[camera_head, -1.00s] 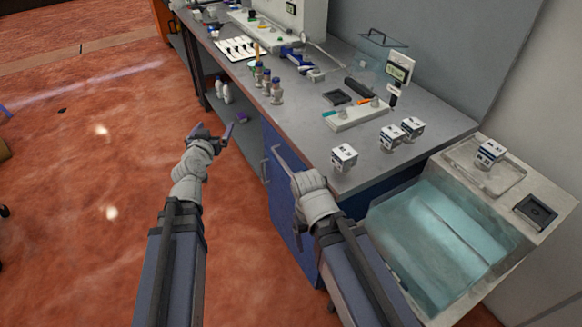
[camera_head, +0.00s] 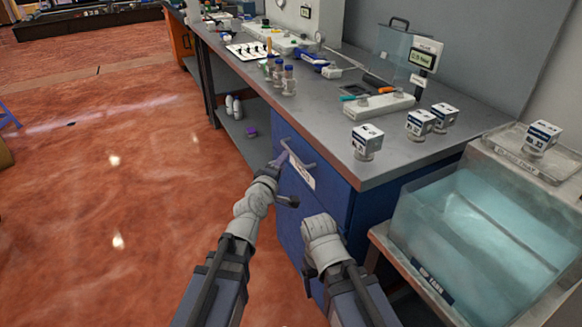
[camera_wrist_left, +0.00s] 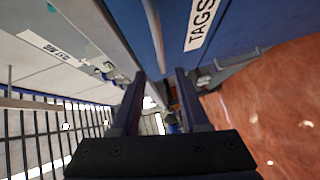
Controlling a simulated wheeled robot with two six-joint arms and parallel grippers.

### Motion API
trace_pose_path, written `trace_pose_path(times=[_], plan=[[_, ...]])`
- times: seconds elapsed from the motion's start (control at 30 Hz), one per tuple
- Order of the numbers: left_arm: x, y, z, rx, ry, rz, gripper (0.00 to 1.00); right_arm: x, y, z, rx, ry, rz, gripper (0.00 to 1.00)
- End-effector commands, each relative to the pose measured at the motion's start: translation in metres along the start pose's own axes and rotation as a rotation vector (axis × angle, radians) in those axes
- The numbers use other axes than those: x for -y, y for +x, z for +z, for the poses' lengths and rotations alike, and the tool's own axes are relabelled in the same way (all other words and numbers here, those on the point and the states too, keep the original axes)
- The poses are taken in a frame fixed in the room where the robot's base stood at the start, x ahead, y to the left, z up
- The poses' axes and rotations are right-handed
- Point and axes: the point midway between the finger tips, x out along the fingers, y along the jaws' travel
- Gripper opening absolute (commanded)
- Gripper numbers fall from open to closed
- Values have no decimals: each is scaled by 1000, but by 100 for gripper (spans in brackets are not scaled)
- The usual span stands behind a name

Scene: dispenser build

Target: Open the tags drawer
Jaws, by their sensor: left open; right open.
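The tags drawer (camera_head: 290,130) is the upper blue front at the near end of the bench, and it looks closed. Its white TAGS label (camera_wrist_left: 199,24) shows in the left wrist view; in the head view the label (camera_head: 301,172) is partly covered. My left gripper (camera_head: 284,180) is open at the drawer front, close to the grey bar handle (camera_wrist_left: 154,35). The handle's end lies near the gap between the fingertips (camera_wrist_left: 160,76); contact cannot be told. My right gripper (camera_head: 309,268) is open, lower and beside the cabinet, its fingers mostly hidden.
The bench top (camera_head: 320,120) carries small bottles (camera_head: 288,80), a white tray (camera_head: 378,108) and labelled cubes (camera_head: 367,140). A clear water tank (camera_head: 480,240) stands at the right. Red floor (camera_head: 120,200) is free at the left.

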Motion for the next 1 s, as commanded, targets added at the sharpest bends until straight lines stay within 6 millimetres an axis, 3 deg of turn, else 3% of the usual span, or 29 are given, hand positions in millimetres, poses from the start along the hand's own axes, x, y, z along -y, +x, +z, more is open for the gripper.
trace_pose_path(times=[0.37,0.8,1.0], plan=[[2,8,4,5,-35,2,45,0,5,0,0,0,0,82],[3,69,4,4,-34,3,45,1,14,-1,0,0,0,82],[2,80,4,4,-33,2,45,1,14,-1,0,0,0,82]])
